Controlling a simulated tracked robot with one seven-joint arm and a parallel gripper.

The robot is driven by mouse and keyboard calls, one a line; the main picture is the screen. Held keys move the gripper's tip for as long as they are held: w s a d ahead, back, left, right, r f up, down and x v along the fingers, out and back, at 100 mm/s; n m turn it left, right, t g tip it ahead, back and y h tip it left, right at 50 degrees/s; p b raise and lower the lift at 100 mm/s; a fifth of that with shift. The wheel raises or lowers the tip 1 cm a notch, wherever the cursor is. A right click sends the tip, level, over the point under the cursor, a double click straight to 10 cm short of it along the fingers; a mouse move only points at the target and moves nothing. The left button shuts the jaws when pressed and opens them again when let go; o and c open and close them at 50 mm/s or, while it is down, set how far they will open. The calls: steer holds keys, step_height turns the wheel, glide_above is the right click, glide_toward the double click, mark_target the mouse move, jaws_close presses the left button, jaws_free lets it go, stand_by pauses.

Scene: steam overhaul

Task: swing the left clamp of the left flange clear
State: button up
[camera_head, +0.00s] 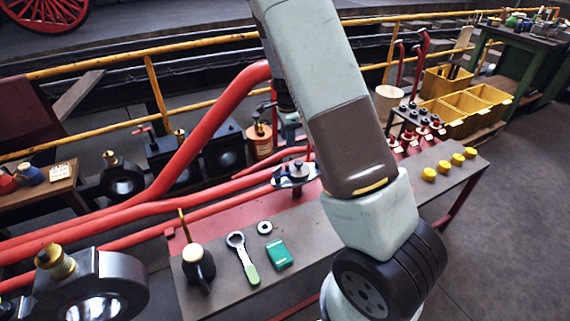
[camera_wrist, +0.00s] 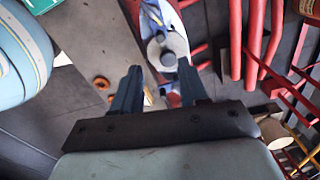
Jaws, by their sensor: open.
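A flange (camera_head: 295,174) with pale metal clamp parts and a dark knob on top stands at the bench's back edge, beside the red pipes, in the head view. In the wrist view the metal clamp part (camera_wrist: 168,58) with a round bolt head lies just beyond my fingertips, with a threaded rod above it. I cannot tell which clamp is the left one. My gripper (camera_wrist: 160,72) is open, its two dark blue fingers spread to either side of the clamp part's near end. I see no clear contact. In the head view my arm largely hides the gripper.
Red pipes (camera_head: 200,140) run close behind and left of the flange. On the bench (camera_head: 215,295) lie a green-handled wrench (camera_head: 242,258), a ring (camera_head: 265,227), a green box (camera_head: 279,254) and an oil can (camera_head: 197,265). Yellow caps (camera_head: 443,167) stand at the right end.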

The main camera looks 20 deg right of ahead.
mark_target(288, 165)
step_height(288, 165, down, 12)
steer(key=shift+f, duration=0.1)
stand_by(0.4)
jaws_close()
steer(key=shift+a, duration=0.5)
steer(key=shift+d, duration=0.6)
